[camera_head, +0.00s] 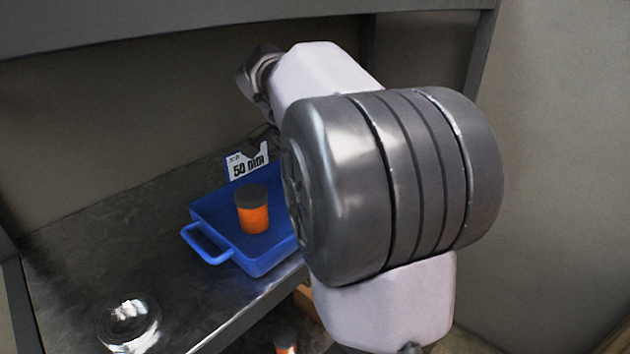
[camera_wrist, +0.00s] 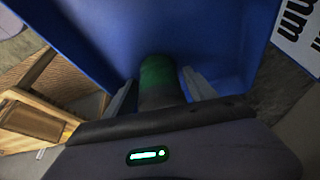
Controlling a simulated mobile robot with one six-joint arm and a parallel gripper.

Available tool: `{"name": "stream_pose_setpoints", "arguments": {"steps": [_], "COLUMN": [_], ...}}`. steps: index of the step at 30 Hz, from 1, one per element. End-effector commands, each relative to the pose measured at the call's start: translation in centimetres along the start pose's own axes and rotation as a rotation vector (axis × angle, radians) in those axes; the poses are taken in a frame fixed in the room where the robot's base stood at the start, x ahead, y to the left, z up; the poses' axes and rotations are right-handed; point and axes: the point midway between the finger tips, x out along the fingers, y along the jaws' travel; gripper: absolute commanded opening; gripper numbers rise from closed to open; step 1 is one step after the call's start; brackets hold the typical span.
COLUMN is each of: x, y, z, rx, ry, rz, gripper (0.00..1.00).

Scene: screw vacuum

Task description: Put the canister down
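A green canister (camera_wrist: 158,75) with a dark lower part in the picture stands between my gripper's two fingers (camera_wrist: 159,85) in the wrist view. The fingers lie close along both sides of it and appear shut on it. The blue tray (camera_wrist: 220,40) lies beyond and around it; I cannot tell whether the canister touches the tray floor. In the head view my arm hides the gripper and the green canister. The blue tray (camera_head: 215,222) shows at centre left, with an orange canister with a dark top (camera_head: 253,209) upright inside it.
A "50 mm" sign (camera_head: 247,162) stands behind the tray. The tray rests on a dark metal shelf (camera_head: 110,250). A clear round glass-like object (camera_head: 129,326) is at its front left. A wooden crate (camera_wrist: 40,90) lies left of the tray in the wrist view.

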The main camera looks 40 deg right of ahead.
Motion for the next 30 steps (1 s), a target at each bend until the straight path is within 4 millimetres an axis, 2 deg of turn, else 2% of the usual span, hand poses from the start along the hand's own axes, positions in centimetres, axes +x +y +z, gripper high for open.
{"name": "stream_pose_setpoints", "arguments": {"steps": [10, 14, 17, 24, 30], "x": [-0.1, -2.0, -2.4, -4.8, -5.9], "y": [0.0, 0.0, 0.0, -0.1, -0.1], "z": [-0.1, -0.3, 2.1, 7.9, 10.5], "rx": [0.001, -0.001, -0.005, -0.004, -0.001], "ry": [0.001, 0.0, 0.0, 0.0, 0.0], "rz": [-0.001, -0.001, -0.002, -0.001, -0.001], "gripper": [0.73, 0.73, 0.73, 0.73, 0.73]}}
